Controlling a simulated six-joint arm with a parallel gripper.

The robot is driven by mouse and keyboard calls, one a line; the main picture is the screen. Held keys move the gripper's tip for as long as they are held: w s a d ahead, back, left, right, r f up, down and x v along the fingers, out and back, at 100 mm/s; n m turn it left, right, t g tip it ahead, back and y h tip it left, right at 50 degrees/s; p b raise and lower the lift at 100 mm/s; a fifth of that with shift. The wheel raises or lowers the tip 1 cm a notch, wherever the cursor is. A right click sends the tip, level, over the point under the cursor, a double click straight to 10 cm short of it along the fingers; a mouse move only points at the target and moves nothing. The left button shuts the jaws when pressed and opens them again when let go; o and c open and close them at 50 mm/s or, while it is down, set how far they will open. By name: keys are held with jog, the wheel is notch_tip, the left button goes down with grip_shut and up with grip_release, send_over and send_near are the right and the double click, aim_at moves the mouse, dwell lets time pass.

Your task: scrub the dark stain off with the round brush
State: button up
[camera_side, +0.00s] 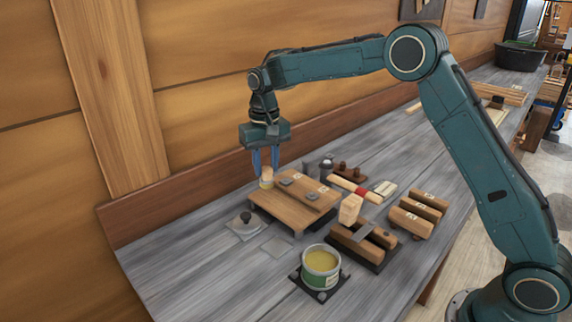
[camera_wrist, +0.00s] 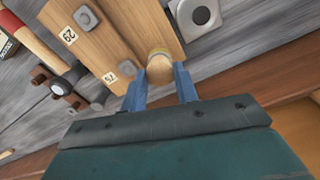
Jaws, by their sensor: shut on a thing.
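My gripper (camera_side: 266,160) points down with its blue fingers shut on the round brush (camera_side: 266,178), which has a pale wooden top. In the wrist view the brush (camera_wrist: 160,68) sits between the fingertips (camera_wrist: 160,88). It is at the near-wall edge of a raised plank panel (camera_side: 290,212); whether it touches the wood I cannot tell. The panel also shows in the wrist view (camera_wrist: 115,35), with numbered labels and two small grey pieces on it. I cannot make out a dark stain on the panel; the brush and fingers cover part of it.
A grey square plate with a dark knob (camera_side: 246,221) lies left of the panel. An open green tin (camera_side: 321,263) with yellow contents stands in front. A mallet (camera_side: 350,209), a red-banded brush (camera_side: 357,187) and wooden blocks (camera_side: 418,212) lie to the right. A wooden wall rises behind.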

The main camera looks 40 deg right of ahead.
jog(key=shift+r, duration=2.65)
jog(key=shift+s+r, duration=0.1)
